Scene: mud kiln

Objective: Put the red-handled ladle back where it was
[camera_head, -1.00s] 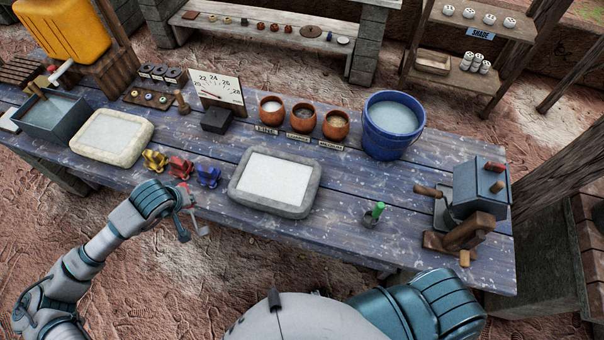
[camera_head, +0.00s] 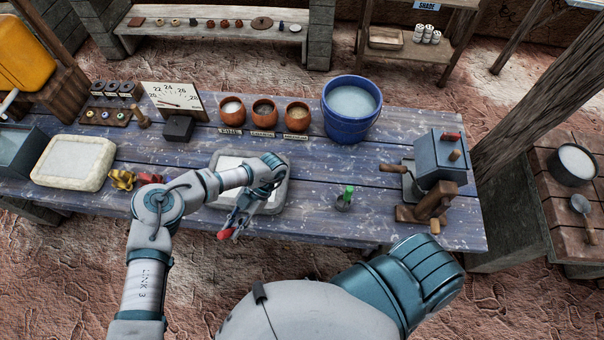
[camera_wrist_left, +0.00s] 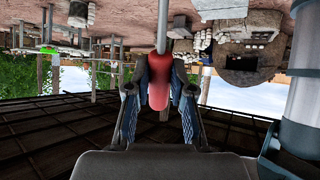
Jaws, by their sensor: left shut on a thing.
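My left gripper (camera_head: 236,220) is over the front edge of the blue plank table, in front of the grey-rimmed tray. It is shut on the ladle's red handle (camera_head: 225,234). In the left wrist view the red handle (camera_wrist_left: 158,84) sits between the two fingers of the left gripper (camera_wrist_left: 160,95), with a thin metal shaft (camera_wrist_left: 162,28) running up out of frame. The ladle's bowl cannot be made out in either view. My right gripper is not in view.
The grey-rimmed tray (camera_head: 281,203) lies behind the gripper. A green-handled tool (camera_head: 345,197), a grey box-shaped mill (camera_head: 436,160) and a blue bucket (camera_head: 351,112) stand to the right. A pot (camera_head: 572,164) and a metal scoop (camera_head: 583,209) sit on the brick stand.

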